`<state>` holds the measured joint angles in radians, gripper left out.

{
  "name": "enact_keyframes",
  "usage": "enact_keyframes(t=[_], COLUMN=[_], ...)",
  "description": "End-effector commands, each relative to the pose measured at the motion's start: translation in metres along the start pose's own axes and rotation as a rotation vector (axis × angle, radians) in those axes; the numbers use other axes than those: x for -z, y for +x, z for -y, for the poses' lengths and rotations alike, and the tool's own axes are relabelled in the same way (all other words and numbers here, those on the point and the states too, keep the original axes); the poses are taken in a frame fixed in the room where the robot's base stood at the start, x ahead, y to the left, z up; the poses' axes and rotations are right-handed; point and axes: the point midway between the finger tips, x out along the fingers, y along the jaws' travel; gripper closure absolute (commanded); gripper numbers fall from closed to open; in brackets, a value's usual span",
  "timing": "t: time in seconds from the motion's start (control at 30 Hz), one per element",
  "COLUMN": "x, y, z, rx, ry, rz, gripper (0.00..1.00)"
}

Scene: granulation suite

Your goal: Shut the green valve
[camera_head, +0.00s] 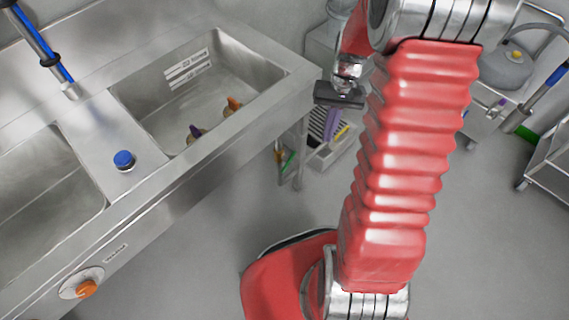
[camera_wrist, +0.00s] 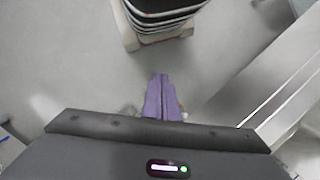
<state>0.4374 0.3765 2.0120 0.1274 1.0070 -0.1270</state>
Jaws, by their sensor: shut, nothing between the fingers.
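No green valve can be made out for certain. In the head view a small green part (camera_head: 288,159) shows low by the sink's leg, and it is too small to tell what it is. Another green patch (camera_head: 526,133) shows at the right by the cart. My gripper (camera_head: 330,136) hangs beyond the sink's far right corner, its dark body above its purple fingers. In the wrist view my gripper (camera_wrist: 162,80) has its two purple fingers together, with nothing between them, above the grey floor. No green valve shows in the wrist view.
A steel sink bench (camera_head: 185,188) fills the left, with an orange knob (camera_head: 86,289) and a blue knob (camera_head: 123,159). A cart (camera_head: 551,158) stands at the right. Stacked trays (camera_wrist: 155,38) lie ahead in the wrist view.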

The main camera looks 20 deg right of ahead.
Motion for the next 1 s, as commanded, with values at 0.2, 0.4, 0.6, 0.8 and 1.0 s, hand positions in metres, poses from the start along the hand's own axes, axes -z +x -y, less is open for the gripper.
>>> enact_keyframes(t=[0.2, 0.4, 0.6, 0.8, 1.0], x=[-0.030, -0.059, -0.088, -0.117, -0.145], y=[-0.032, -0.055, -0.074, -0.091, -0.105], z=[0.021, 0.037, 0.052, 0.066, 0.079], rx=[-0.042, -0.070, -0.091, -0.106, -0.110], ry=[-0.031, -0.065, -0.108, -0.161, -0.218], rz=[-0.088, -0.167, -0.250, -0.333, -0.421], gripper=[1.00, 1.00, 1.00, 1.00, 1.00])
